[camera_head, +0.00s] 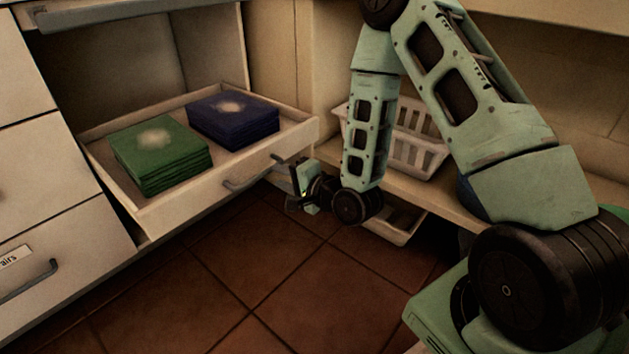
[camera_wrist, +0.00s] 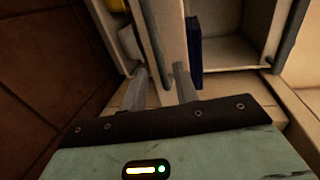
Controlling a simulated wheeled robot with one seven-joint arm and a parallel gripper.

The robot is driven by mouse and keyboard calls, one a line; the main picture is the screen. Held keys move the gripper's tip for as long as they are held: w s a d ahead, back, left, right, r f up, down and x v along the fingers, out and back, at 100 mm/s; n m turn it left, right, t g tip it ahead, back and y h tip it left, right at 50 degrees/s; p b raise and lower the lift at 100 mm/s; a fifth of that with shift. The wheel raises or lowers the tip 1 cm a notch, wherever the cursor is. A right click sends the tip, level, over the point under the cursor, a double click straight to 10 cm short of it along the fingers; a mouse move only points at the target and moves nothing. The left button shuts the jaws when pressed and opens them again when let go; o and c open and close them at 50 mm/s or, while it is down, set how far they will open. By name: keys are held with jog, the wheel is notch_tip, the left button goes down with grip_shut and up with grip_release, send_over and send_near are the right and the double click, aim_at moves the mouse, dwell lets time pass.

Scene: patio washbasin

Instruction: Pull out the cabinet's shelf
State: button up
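The cabinet's shelf (camera_head: 190,205) is a shallow cream tray, standing out from the cabinet's open compartment. A green folded stack (camera_head: 160,152) and a dark blue one (camera_head: 233,118) lie in it. Its grey bar handle (camera_head: 245,183) is on the front face. The blue stack (camera_wrist: 195,50) shows behind the front panel (camera_wrist: 174,40).
Closed drawers (camera_head: 45,175) with grey handles stand at the left. A white slatted basket (camera_head: 405,145) sits on a ledge behind my arm, with a pale tray (camera_head: 405,236) below. Brown tiled floor (camera_head: 220,285) is clear in front of the shelf.

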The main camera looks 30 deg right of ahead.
jog(key=p+v, duration=1)
jog(key=v, duration=0.1)
jog(key=shift+p, duration=0.35)
jog(key=shift+s, duration=0.1)
